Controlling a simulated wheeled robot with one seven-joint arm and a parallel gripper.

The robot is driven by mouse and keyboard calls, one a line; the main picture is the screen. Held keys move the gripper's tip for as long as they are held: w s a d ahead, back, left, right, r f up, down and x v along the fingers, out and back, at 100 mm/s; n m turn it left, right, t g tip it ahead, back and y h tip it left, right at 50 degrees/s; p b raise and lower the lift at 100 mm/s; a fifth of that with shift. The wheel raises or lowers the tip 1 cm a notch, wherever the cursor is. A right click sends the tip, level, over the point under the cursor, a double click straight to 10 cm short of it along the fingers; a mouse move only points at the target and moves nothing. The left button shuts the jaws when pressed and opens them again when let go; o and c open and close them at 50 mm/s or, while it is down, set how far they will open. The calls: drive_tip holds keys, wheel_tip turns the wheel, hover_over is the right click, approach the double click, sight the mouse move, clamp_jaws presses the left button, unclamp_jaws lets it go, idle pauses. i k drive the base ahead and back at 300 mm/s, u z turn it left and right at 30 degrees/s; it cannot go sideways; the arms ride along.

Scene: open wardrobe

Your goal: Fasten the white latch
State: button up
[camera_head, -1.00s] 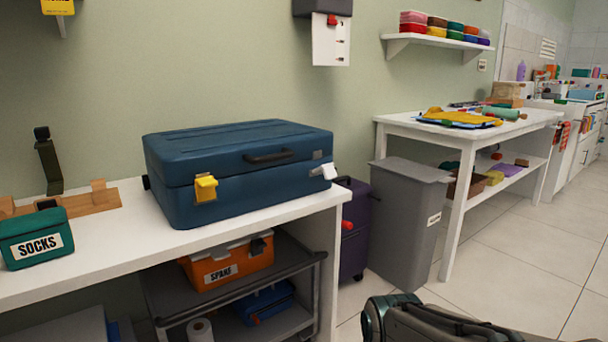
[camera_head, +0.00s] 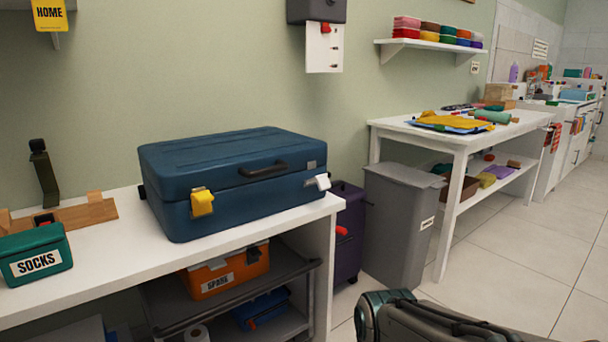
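A blue suitcase (camera_head: 235,188) lies closed on the white bench at left centre. The white latch (camera_head: 322,181) is at the right end of its front, on the lower half, and sticks outward. A small grey plate (camera_head: 311,164) sits on the lid just above it, apart from the latch's outer end. A yellow latch (camera_head: 202,202) lies against the front at the left, across the lid seam. A dark handle is between them. Part of my arm shows at the bottom, right of centre; my gripper is not in view.
A green SOCKS box (camera_head: 36,254) and a wooden stand (camera_head: 88,213) are left of the suitcase. A purple suitcase (camera_head: 347,232) and grey bin (camera_head: 398,222) stand right of the bench (camera_head: 270,226). Open floor (camera_head: 500,270) lies at the right.

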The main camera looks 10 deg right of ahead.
sight(322, 181)
drive_tip(key=z, duration=1.55)
drive_tip(key=i, duration=0.7)
drive_tip(key=u, duration=2.5)
